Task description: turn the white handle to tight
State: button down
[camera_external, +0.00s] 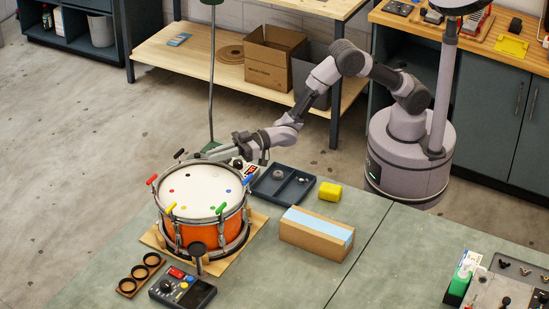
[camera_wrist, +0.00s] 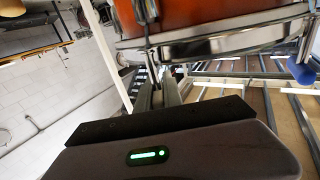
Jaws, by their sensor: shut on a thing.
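The drum (camera_external: 201,190) has an orange shell, a white head and a chrome hoop with coloured handles around it. The white handle (camera_external: 237,163) is at the far right of the rim, mostly hidden by my gripper (camera_external: 232,156). My gripper reaches in from the right and is shut on it. In the wrist view my gripper (camera_wrist: 157,92) has its fingers close together just beneath the drum's chrome hoop (camera_wrist: 215,42); the white handle cannot be made out there. How far the handle is turned cannot be told.
Near the grip are the blue handle (camera_external: 247,180) and black handle (camera_external: 179,153). A control box (camera_external: 182,290) stands in front. Bench between is clear.

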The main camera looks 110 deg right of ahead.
jog(key=shift+f, duration=0.1)
jog(key=m+h+b, duration=0.1)
jog(key=h+b, duration=0.1)
jog(key=m+h+b, duration=0.1)
jog(key=h+b, duration=0.1)
jog(key=m+h+b, duration=0.2)
jog(key=shift+d+f, duration=0.1)
jog(key=shift+d, duration=0.3)
jog(key=m+h, duration=0.1)
jog(key=h, duration=0.1)
jog(key=m+h, duration=0.1)
jog(key=d+m+g+h, duration=0.1)
jog(key=h, duration=0.1)
jog(key=shift+s+r+m+h+p, duration=0.1)
jog(key=shift+r+m+h+p, duration=0.2)
jog(key=shift+p, duration=0.1)
jog(key=shift+s+d+m+g+h+p, duration=0.2)
jog(key=shift+m+g+h+p, duration=0.3)
jog(key=shift+m+g+h, duration=0.5)
jog(key=shift+s+d+m+g+h+p, duration=0.15)
jog(key=shift+m+g+h+p, duration=0.45)
jog(key=shift+h, duration=0.6)
jog(key=shift+w+d+m, duration=0.1)
jog(key=shift+m, duration=0.2)
jog(key=c, duration=1.5)
grip_release()
